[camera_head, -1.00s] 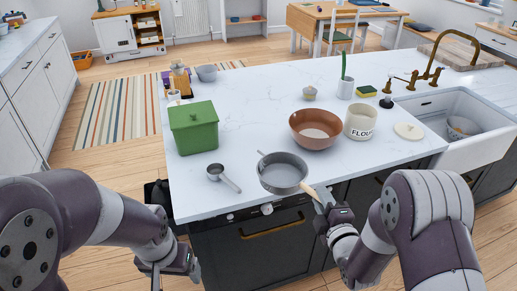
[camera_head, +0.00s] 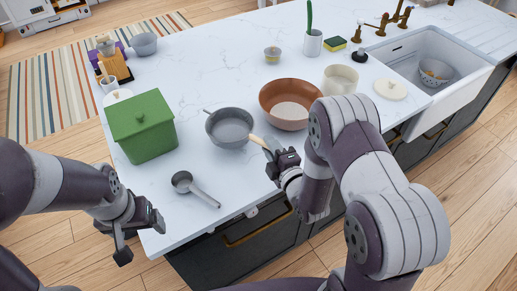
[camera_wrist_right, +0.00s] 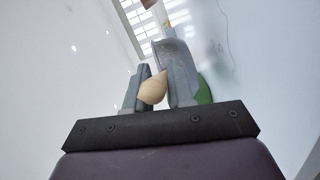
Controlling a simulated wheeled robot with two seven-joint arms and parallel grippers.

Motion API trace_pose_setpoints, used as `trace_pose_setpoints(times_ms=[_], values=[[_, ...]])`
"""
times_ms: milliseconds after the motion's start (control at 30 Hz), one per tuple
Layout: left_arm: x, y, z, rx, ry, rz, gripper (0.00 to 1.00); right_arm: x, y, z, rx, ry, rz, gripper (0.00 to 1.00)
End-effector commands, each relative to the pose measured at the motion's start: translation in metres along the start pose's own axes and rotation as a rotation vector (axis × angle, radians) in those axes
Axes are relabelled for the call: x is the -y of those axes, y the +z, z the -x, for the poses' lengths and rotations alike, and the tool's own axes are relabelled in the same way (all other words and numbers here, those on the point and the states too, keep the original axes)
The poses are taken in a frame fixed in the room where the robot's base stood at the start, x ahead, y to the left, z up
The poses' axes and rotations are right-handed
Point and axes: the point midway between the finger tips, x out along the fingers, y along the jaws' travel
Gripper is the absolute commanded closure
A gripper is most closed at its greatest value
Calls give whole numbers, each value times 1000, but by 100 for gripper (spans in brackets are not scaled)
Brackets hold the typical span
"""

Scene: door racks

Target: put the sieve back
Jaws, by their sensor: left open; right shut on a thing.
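The grey round sieve (camera_head: 229,129) with a pale wooden handle (camera_head: 259,141) and a small hook at its far rim is over the white counter, just left of the brown bowl. My right gripper (camera_head: 273,150) is shut on the wooden handle, which also shows between its fingers in the right wrist view (camera_wrist_right: 153,89). I cannot tell whether the sieve touches the counter. My left gripper (camera_head: 136,228) is open and empty, off the counter's front left edge.
A brown bowl (camera_head: 287,98) and white flour jar (camera_head: 339,80) stand right of the sieve. A lidded green box (camera_head: 143,128) and a grey scoop (camera_head: 189,186) are at left. The sink (camera_head: 426,60) is at right.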

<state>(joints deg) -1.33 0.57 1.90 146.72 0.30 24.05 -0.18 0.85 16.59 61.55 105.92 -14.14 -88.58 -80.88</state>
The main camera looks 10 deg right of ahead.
Motion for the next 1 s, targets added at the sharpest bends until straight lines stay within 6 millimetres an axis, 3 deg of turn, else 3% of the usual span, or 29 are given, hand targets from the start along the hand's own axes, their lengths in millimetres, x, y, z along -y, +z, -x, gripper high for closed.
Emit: trace_pose_setpoints(times_ms=[200,633,667,733,1000], values=[[0,0,-1,0,0,0,14,39,7,-4,0,1,0,100],[0,0,-6,0,0,0,14,49,9,-5,-1,3,1,100],[0,0,-6,0,0,0,14,49,9,-5,0,1,1,74],[0,0,-5,0,0,0,14,48,9,-5,0,1,1,52],[0,0,-4,0,0,0,14,48,8,-5,0,1,1,52]])
